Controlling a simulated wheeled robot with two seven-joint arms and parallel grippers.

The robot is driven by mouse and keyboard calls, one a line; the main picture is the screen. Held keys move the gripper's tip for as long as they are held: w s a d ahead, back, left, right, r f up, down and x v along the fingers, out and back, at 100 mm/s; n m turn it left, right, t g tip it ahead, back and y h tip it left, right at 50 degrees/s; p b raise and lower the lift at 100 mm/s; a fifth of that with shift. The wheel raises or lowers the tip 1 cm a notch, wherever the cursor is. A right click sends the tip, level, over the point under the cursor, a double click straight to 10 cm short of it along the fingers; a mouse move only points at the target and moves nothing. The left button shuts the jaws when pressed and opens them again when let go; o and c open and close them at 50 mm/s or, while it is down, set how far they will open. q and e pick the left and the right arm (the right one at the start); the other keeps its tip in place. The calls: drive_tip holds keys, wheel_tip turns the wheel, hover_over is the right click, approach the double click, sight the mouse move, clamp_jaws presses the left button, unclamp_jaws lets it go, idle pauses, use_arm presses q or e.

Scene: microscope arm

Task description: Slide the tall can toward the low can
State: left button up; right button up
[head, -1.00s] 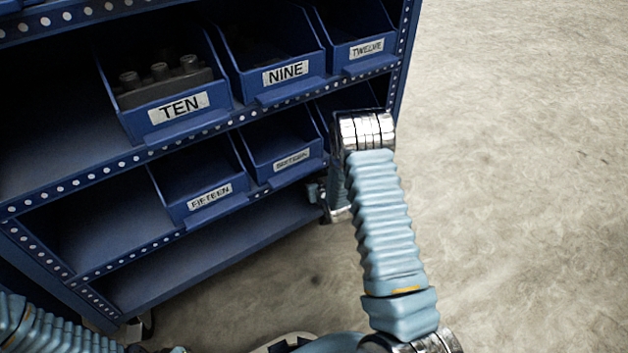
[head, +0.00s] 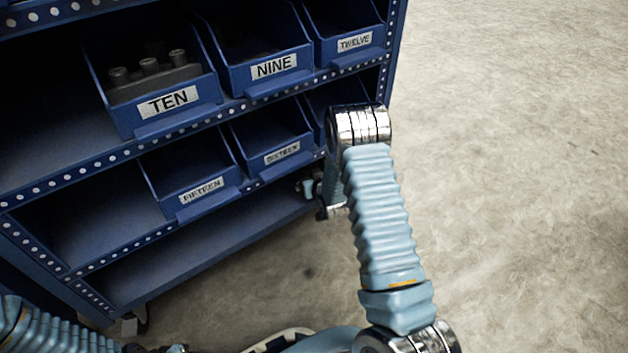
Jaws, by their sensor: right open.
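Neither the tall can nor the low can shows in the head view. My right gripper (head: 310,190) is small and partly hidden behind my own right arm, beside the right end of the shelf's lower levels. It is open, and I see nothing held in it. My left arm shows only as a ribbed piece at the lower left corner, and its gripper is out of view.
A blue shelf rack (head: 70,185) fills the left. It holds blue bins, among them the TEN bin (head: 168,103) with a dark knobbed part (head: 152,82) inside, and the NINE bin (head: 274,67). The bare concrete floor (head: 520,180) at right is clear.

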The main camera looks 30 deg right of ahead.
drive_tip(key=p+v, duration=0.2)
drive_tip(key=v, duration=1.1)
drive_tip(key=shift+s, duration=0.15)
drive_tip(key=shift+r, duration=0.15)
drive_tip(key=s+a+f+g+y, duration=0.4)
drive_tip(key=s+a+f+g, duration=0.35)
drive_tip(key=a+f, duration=0.5)
drive_tip(key=s+a+g+y, duration=0.3)
drive_tip(key=s+a+g, duration=0.2)
drive_tip(key=s+a, duration=0.6)
wheel_tip(320, 180, up, 15)
drive_tip(key=s+p, duration=0.1)
drive_tip(key=p, duration=1.4)
drive_tip(key=shift+a+f+p, duration=0.15)
drive_tip(key=shift+a+p, duration=0.15)
drive_tip(key=shift+a, duration=0.05)
